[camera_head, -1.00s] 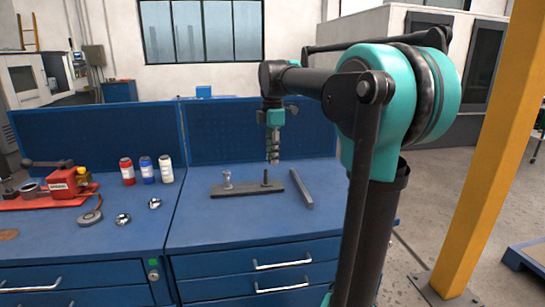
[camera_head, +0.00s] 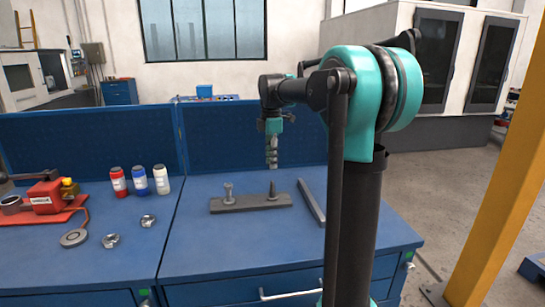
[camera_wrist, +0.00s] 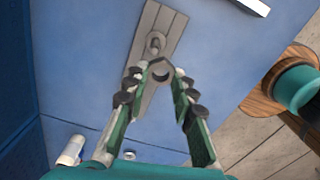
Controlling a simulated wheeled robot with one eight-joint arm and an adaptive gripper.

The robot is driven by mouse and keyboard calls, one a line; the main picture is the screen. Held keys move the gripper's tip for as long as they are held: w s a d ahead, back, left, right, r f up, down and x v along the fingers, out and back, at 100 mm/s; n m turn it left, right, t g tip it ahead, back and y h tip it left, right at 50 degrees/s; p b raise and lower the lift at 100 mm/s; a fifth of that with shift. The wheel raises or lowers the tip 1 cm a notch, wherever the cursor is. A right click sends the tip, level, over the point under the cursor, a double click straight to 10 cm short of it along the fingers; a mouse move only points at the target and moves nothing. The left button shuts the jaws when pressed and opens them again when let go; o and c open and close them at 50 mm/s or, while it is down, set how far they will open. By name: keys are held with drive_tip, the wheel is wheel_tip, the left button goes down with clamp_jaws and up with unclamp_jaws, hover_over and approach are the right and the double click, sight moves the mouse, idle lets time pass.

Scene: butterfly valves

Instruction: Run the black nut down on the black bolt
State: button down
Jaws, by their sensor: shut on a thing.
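My gripper (camera_head: 271,164) points down above the right end of a dark base bar (camera_head: 238,204) on the blue bench. It is shut on a dark hexagonal nut, the black nut (camera_wrist: 161,69), held between the fingertips in the wrist view. The black bolt (camera_head: 272,190) stands upright on the bar just below my fingertips, with a small gap. A paler bolt (camera_head: 228,191) with a wider top stands at the bar's left end. In the wrist view one upright bolt (camera_wrist: 155,42) shows just beyond the nut; I cannot tell there whether the nut lines up with the black bolt.
A loose grey bar (camera_head: 312,203) lies right of the base bar. Red, blue and white bottles (camera_head: 141,181) stand to the left, with two small shiny parts (camera_head: 111,241) and a red tool (camera_head: 44,197). A blue back panel (camera_head: 228,140) rises behind. The bench front is clear.

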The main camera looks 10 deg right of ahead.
drive_tip(key=shift+w+f, duration=0.25)
drive_tip(key=shift+w, duration=0.3)
drive_tip(key=shift+f, duration=2.55)
drive_tip(key=shift+f, duration=0.9)
idle(0.7)
drive_tip(key=m, duration=0.3)
drive_tip(key=shift+m, duration=0.3)
drive_tip(key=m, duration=0.3)
drive_tip(key=shift+d+m, duration=0.1)
drive_tip(key=shift+m, duration=0.2)
drive_tip(key=m, duration=0.6)
drive_tip(key=shift+w, duration=0.1)
drive_tip(key=m, duration=0.5)
drive_tip(key=shift+d, duration=0.15)
drive_tip(key=m, duration=0.5)
drive_tip(key=shift+w+m, duration=0.1)
drive_tip(key=shift+m, duration=0.3)
